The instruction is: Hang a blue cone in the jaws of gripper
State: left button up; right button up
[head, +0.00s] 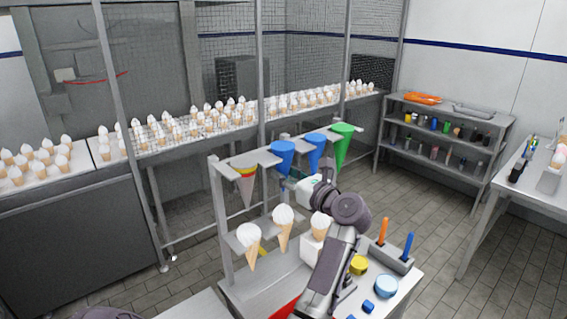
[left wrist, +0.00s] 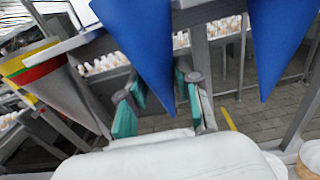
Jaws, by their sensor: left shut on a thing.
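Two blue cones hang point-down at the upper rack shelf (head: 265,158): a left blue cone (head: 283,148) and a right blue cone (head: 315,141). My left gripper (head: 289,179) is at the lower part of the left blue cone. In the left wrist view, the left blue cone (left wrist: 140,35) comes down between the teal pads of my left gripper (left wrist: 160,108), which is shut on it near its tip. The right blue cone (left wrist: 280,45) hangs to the right, apart from the fingers. My right gripper is not in view.
A grey cone with coloured bands (head: 243,180) hangs at the rack's left, a green cone (head: 343,142) at its right. Ice cream cones (head: 283,220) stand in the lower shelf. Orange and blue handles (head: 407,245) and a blue bowl (head: 386,286) are right of my arm.

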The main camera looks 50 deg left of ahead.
pick_arm(q)
jog(key=shift+d+r, duration=0.1)
dwell(0.3)
jog(key=shift+s+d+b, duration=0.15)
jog(key=shift+d+b, duration=0.6)
jog(key=shift+d, duration=1.35)
jog(key=shift+s+d+b, duration=0.2)
jog(key=shift+d+b, duration=0.55)
jog(key=shift+d, duration=1.35)
jog(key=shift+r, duration=0.1)
